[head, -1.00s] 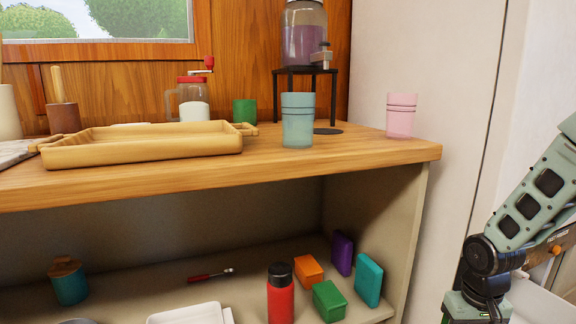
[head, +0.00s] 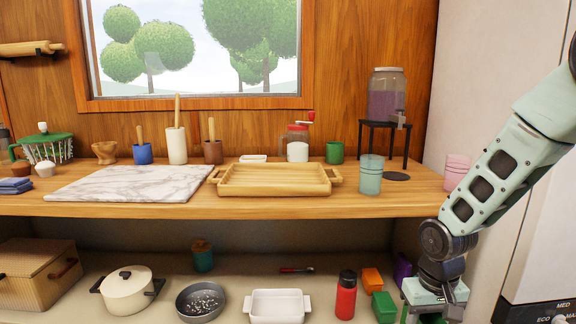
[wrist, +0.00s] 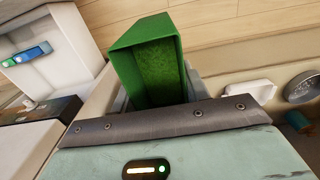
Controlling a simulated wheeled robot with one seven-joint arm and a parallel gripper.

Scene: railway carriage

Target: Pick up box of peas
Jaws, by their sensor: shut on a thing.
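My gripper (wrist: 155,92) is shut on a green box (wrist: 149,60), seen close up in the wrist view. The box looks open at its near side, with rough green contents, which fits a box of peas. In the head view my gripper (head: 433,308) hangs at the lower right, in front of the shelf's right end, and a bit of green shows under it at the picture's bottom edge. Another green box (head: 384,308) stands on the lower shelf just left of my gripper. No label can be read.
On the lower shelf are an orange box (head: 371,280), a purple box (head: 402,268), a red bottle (head: 346,296), a white dish (head: 276,306) and a pan (head: 200,301). The countertop (head: 300,205) overhangs them. A tall pale wall panel (head: 470,60) stands on the right.

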